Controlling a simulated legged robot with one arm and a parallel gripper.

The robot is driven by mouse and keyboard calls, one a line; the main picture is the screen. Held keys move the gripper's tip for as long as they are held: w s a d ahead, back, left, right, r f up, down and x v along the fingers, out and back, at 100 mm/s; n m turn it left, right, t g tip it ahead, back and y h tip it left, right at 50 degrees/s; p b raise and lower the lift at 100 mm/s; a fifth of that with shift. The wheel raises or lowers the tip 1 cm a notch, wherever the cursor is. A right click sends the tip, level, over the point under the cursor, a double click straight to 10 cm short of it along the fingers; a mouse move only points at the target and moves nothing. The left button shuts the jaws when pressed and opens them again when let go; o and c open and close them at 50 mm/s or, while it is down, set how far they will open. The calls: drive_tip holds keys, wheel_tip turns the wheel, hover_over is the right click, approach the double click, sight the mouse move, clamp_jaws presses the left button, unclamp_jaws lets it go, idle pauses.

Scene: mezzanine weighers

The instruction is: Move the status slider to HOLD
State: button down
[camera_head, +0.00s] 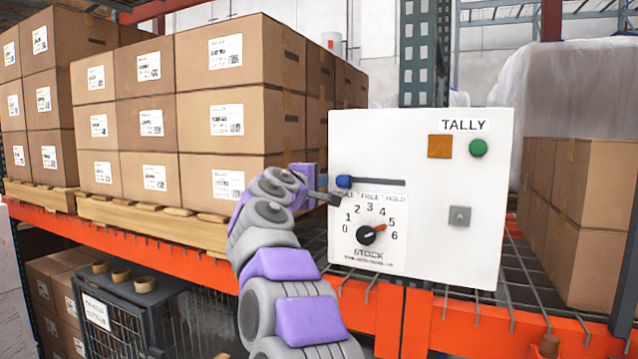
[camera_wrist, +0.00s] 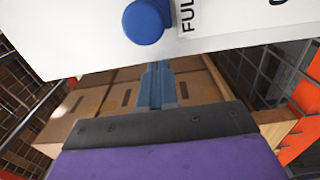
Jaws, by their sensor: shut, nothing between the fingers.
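The white TALLY panel (camera_head: 420,150) has a dark horizontal slot (camera_head: 385,182). The status slider's blue knob (camera_head: 344,181) sits at the slot's left end, above the first label. The last label at the right reads HOLD (camera_head: 396,198). My gripper (camera_head: 335,199) is just below and left of the knob, close to the panel's left edge. In the wrist view the round blue knob (camera_wrist: 147,21) is at the top, beside lettering that starts "FUL". My shut, empty fingers (camera_wrist: 157,84) point toward it, with a gap between.
The panel also carries a numbered dial (camera_head: 367,235), a green button (camera_head: 478,148), an orange square (camera_head: 440,146) and a grey toggle switch (camera_head: 459,215). Stacked cartons (camera_head: 205,110) on a pallet stand left, behind my arm. An orange rack beam (camera_head: 480,325) runs below.

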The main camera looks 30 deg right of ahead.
drive_tip(key=shift+s+d, duration=0.15)
drive_tip(key=shift+s, duration=0.05)
drive_tip(key=shift+s+d+b, duration=0.25)
drive_tip(key=shift+b, duration=0.1)
